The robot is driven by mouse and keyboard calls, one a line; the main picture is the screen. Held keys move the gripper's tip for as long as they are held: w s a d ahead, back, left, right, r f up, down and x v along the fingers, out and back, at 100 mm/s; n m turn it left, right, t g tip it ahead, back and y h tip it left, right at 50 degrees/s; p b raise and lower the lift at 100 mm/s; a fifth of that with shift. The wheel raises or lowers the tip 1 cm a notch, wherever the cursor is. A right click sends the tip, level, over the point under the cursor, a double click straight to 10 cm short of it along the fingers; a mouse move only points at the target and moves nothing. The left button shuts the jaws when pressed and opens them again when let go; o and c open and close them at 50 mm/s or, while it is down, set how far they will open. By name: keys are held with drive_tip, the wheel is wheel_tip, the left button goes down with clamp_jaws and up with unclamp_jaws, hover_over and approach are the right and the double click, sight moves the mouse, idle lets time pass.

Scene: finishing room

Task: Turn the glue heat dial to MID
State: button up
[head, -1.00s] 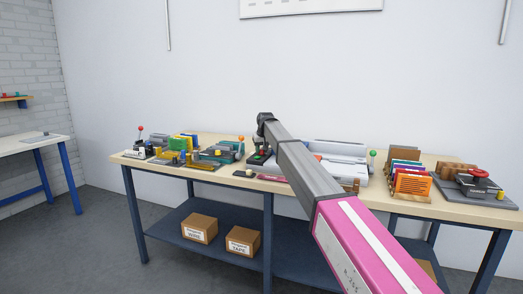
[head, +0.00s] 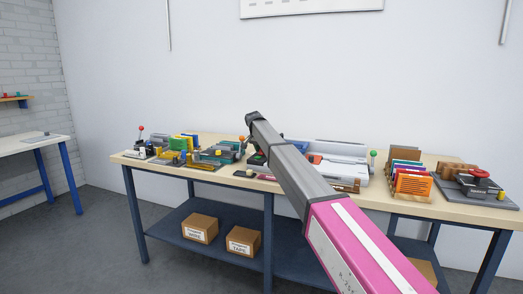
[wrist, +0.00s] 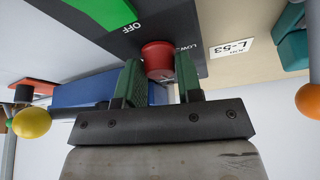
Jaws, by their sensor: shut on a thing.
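The red glue heat dial (wrist: 157,57) is a round knob on a dark panel (wrist: 185,28) in the wrist view. White lettering beside it reads OFF on one side and LOW on the other; MID is not visible. My gripper (wrist: 160,74) has its two green-padded fingers on either side of the knob and is shut on it. No pointer mark shows on the knob, so I cannot tell its setting. In the head view my grey and pink arm reaches over the bench, and the dial and fingers cannot be made out.
A green part (wrist: 105,10) sits on the panel near OFF. A yellow ball (wrist: 31,123) and an orange ball (wrist: 310,101) stand at the sides. The bench (head: 215,180) carries several devices, with a white machine (head: 340,160) right of my arm and a file rack (head: 410,180) farther right.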

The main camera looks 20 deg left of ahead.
drive_tip(key=shift+m+g+h, duration=0.3)
drive_tip(key=shift+m, duration=0.7)
drive_tip(key=o, duration=0.9)
drive_tip(key=v, duration=1)
drive_tip(key=shift+s+a+r, duration=0.2)
drive_tip(key=shift+r, duration=0.1)
